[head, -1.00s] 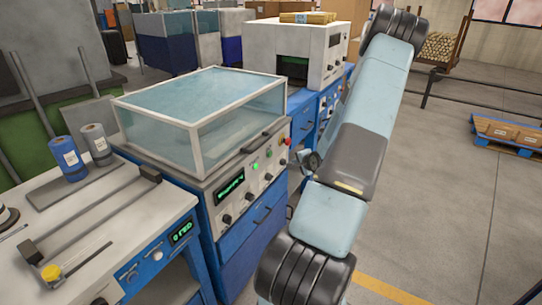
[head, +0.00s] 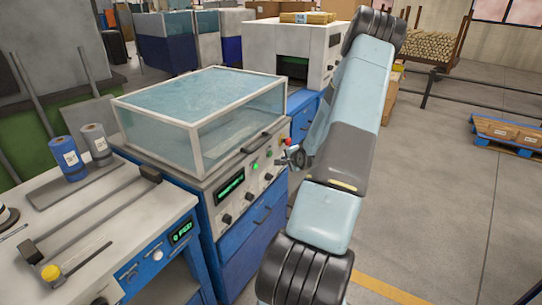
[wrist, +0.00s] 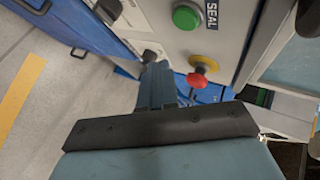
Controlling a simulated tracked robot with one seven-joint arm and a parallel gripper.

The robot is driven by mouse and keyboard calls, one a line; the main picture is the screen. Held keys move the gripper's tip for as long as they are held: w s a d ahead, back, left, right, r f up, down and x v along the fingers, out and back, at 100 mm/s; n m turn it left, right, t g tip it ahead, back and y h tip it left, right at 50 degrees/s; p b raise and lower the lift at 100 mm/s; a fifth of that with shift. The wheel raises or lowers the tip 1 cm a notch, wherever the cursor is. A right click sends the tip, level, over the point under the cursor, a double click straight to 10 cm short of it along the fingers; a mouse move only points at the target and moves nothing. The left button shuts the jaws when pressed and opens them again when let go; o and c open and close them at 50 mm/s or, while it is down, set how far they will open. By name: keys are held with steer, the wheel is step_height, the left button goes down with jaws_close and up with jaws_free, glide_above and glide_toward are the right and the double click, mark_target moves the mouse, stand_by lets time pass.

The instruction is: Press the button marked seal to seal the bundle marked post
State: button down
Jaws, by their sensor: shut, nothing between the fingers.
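The green button marked SEAL (wrist: 186,17) shows at the top of the wrist view, on a pale panel with its label beside it. My gripper (wrist: 156,72) is shut and empty, its tip below and left of that button in the picture, with no visible contact. In the head view my gripper (head: 297,157) is in front of the right end of the panel of the sealing machine (head: 237,187). A clear hood (head: 205,105) covers that machine. I cannot make out a bundle marked post; nothing readable shows under the hood.
A red mushroom button (wrist: 199,78) on a yellow base is close to the gripper, on the same panel. A workbench (head: 150,215) with rolls stands at left. A second machine (head: 300,45) with a flat package (head: 307,17) on top stands behind.

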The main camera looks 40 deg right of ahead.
steer(key=shift+w+a, duration=0.35)
steer(key=shift+w, duration=0.5)
steer(key=shift+w+a, duration=0.35)
steer(key=shift+w, duration=0.45)
steer(key=shift+w+a+r, duration=0.1)
steer(key=shift+w+a, duration=0.2)
steer(key=shift+w, duration=0.4)
stand_by(1.6)
steer(key=shift+s, duration=0.1)
steer(key=shift+s+d, duration=0.3)
steer(key=shift+s, duration=0.35)
stand_by(0.3)
steer(key=shift+s+d, duration=0.3)
steer(key=shift+s, duration=0.45)
steer(key=shift+s+d, duration=0.35)
steer(key=shift+s, duration=0.45)
steer(key=shift+s+d, duration=0.3)
steer(key=shift+s, duration=0.45)
